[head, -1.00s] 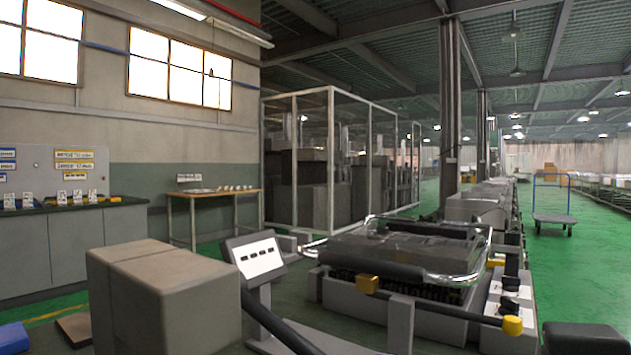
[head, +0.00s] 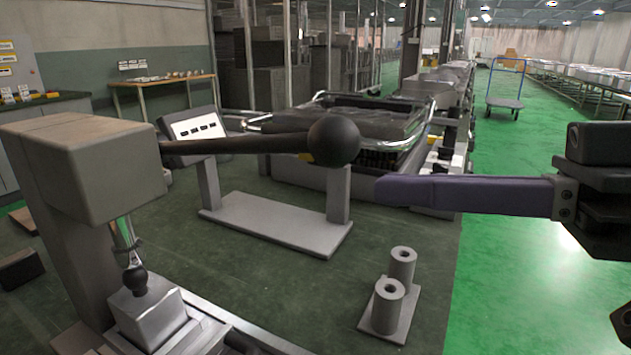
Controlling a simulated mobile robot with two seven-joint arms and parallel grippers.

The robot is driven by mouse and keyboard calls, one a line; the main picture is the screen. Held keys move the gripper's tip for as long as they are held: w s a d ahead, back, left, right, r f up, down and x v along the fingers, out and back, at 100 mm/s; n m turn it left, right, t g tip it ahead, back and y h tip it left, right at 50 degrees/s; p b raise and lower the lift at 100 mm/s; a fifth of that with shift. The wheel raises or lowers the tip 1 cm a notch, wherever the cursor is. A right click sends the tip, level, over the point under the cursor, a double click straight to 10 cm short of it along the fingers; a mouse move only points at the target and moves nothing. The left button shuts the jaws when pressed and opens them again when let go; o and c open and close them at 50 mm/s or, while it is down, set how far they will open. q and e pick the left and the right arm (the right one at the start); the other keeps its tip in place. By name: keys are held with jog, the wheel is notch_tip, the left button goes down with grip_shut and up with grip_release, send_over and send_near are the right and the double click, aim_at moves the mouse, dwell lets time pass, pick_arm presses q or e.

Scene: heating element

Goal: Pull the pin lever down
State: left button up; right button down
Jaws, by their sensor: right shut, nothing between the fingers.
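The pin lever (head: 240,144) is a dark bar with a large black ball knob (head: 333,142) at its right end. It reaches out almost level from a grey box-shaped housing (head: 90,165) on the left. A shiny pin (head: 128,245) hangs below the housing, with a small dark ball just over a grey block (head: 150,315). My right gripper (head: 385,189) comes in from the right with long purple fingers pressed together, shut and empty. In the picture its tips lie right of and slightly below the knob, seemingly apart from it. My left gripper is out of view.
A grey stand with two posts (head: 270,225) is behind the lever. Two short hollow cylinders on a plate (head: 390,300) stand on the dark green worktop at lower right. A machine with a metal rail (head: 370,120) stands further back.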

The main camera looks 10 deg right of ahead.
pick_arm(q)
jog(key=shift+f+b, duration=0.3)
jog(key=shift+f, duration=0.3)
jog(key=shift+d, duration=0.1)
pick_arm(e)
jog(key=v, duration=0.3)
jog(key=shift+s+d+f, duration=0.15)
jog(key=shift+s+d, duration=0.05)
jog(key=shift+d, duration=0.2)
jog(key=s+a+f+m+g+h+p, duration=0.25)
jog(key=s+h+p, duration=0.4)
jog(key=p, duration=0.55)
jog(key=s+d+r+m+g+h+p, duration=0.3)
jog(key=s+d+r+m+h+p, duration=0.2)
jog(key=s+d+h+p, duration=0.45)
pick_arm(q)
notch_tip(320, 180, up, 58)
jog(key=p, duration=3.6)
pick_arm(e)
notch_tip(320, 180, up, 36)
jog(key=w+a+y, duration=0.2)
jog(key=shift+f, duration=0.15)
